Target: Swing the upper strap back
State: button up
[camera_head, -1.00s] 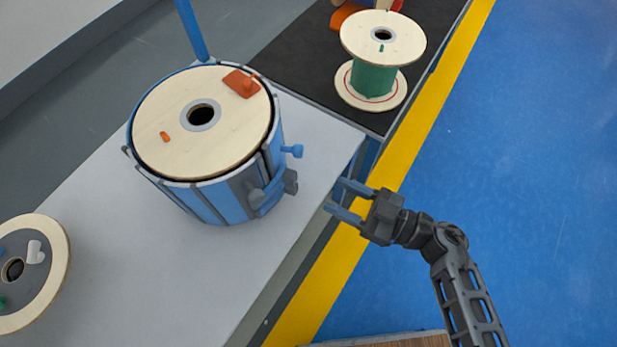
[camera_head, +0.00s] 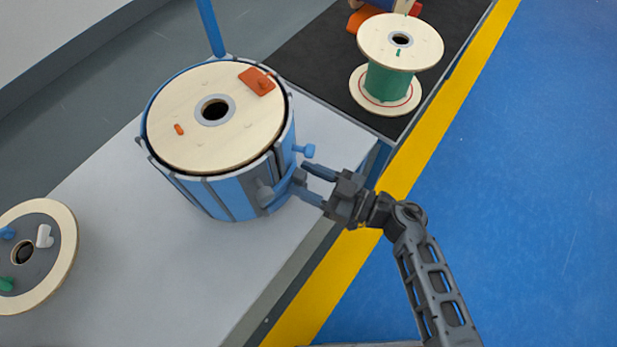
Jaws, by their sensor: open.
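A blue slatted drum holder (camera_head: 232,198) stands on the grey bench and surrounds a large wooden reel (camera_head: 190,110). A blue knob (camera_head: 306,151) sticks out from its right side. Below the knob, a short blue strap (camera_head: 281,192) with grey end fittings (camera_head: 264,190) crosses the holder's front right. I cannot tell from this view whether it is the upper strap, or whether another lies beneath it. My gripper (camera_head: 306,181) is open at the strap's right end, with its fingers pointing left at the holder. The fingertips overlap the strap's end in the picture, so contact is unclear.
A flat wooden reel (camera_head: 66,240) with small coloured pieces lies at the left. A green-cored spool (camera_head: 390,82) stands on the black mat (camera_head: 325,65) behind. A blue post (camera_head: 210,28) rises behind the holder. The bench front (camera_head: 190,285) is clear.

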jog(key=shift+c, duration=0.3)
grip_shut()
dwell(0.3)
